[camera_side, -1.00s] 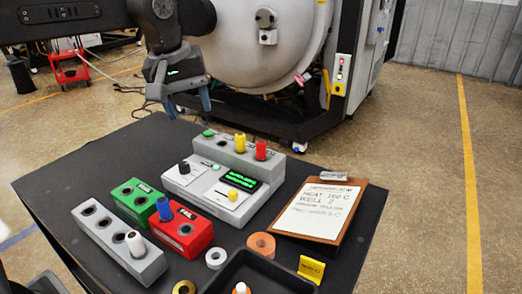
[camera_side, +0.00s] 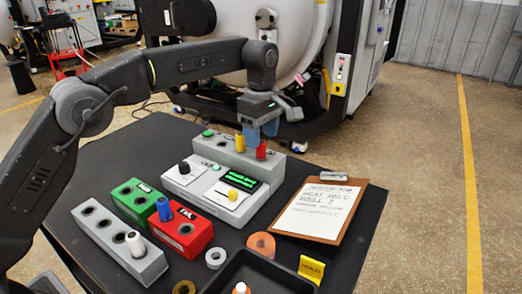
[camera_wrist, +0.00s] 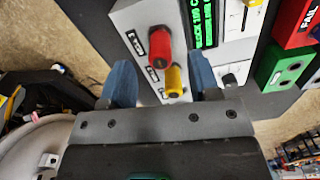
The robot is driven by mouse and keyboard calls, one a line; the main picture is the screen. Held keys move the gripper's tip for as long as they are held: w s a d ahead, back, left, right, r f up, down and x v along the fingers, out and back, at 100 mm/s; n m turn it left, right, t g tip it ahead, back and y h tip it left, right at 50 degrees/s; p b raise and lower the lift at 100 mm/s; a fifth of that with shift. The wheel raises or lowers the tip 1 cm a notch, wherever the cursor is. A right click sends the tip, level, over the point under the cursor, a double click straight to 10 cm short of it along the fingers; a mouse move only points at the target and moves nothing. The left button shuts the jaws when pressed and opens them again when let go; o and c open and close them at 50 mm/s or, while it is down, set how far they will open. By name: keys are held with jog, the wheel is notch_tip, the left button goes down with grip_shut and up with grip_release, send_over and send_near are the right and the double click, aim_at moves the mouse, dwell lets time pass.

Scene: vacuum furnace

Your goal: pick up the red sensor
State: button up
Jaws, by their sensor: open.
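The red sensor (camera_side: 261,150) stands upright in the right end of the raised back row of the grey tester (camera_side: 228,158). In the wrist view the red sensor (camera_wrist: 160,46) shows just beyond and between the fingertips. A yellow sensor (camera_side: 240,143) stands to its left in the same row; it also shows between the fingers in the wrist view (camera_wrist: 176,80). My gripper (camera_side: 262,130) is open and empty, its blue fingers pointing down just above the red sensor in the side view. Whether a finger touches either sensor I cannot tell.
A green rack (camera_side: 127,207) and a red rack (camera_side: 197,241) with a blue sensor (camera_side: 164,208) stand in front. A grey rack (camera_side: 106,248), clipboard (camera_side: 318,215) and black tray (camera_side: 225,283) are also on the dark table. The furnace stands behind.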

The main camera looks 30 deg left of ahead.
aim_at(261, 158)
jog(key=shift+f, duration=2.35)
jog(key=c, duration=1)
